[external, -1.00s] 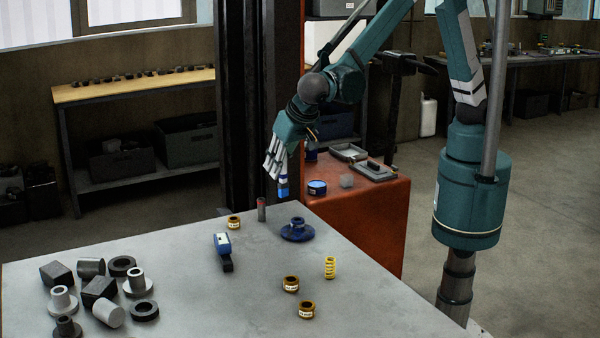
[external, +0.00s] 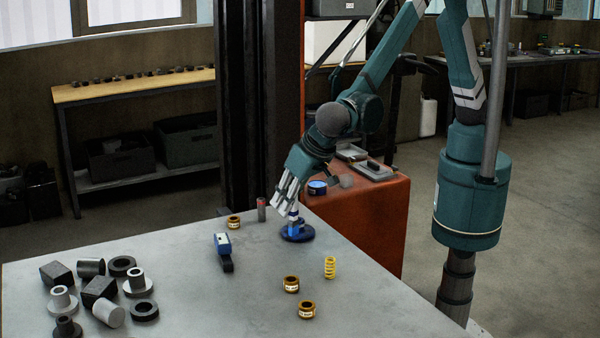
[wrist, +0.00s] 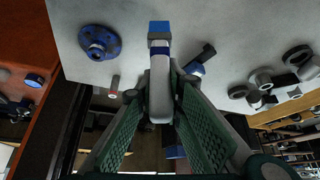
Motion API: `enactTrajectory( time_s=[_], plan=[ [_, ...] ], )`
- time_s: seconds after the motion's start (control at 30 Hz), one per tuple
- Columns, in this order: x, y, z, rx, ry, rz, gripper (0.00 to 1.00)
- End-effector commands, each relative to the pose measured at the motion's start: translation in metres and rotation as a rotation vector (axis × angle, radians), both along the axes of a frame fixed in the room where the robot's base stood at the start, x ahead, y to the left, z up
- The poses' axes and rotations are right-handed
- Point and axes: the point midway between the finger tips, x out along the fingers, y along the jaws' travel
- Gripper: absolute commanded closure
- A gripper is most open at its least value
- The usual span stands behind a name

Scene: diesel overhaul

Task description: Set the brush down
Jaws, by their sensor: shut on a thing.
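The brush (external: 293,215) is in my gripper (external: 289,203), its blue end pointing down over the table. I cannot tell whether the brush touches the grey table (external: 190,290).
Two yellow rings (external: 291,284) and a yellow spring (external: 330,267) lie nearer the front. Several grey parts (external: 98,291) crowd the left. The table's middle is clear.

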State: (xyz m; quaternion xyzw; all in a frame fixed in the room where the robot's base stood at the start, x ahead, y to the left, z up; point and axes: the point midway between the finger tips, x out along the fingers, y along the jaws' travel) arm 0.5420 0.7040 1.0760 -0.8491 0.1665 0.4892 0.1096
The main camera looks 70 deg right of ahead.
Motion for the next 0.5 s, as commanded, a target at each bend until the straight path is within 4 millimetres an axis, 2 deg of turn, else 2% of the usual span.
enactTrajectory(
  time_s=[0.27,0.5],
  plan=[
    [0.000,0.000,-0.012,0.000,0.000,0.000,1.00],
    [0.001,0.000,-0.044,0.000,0.000,0.000,1.00]
  ],
)
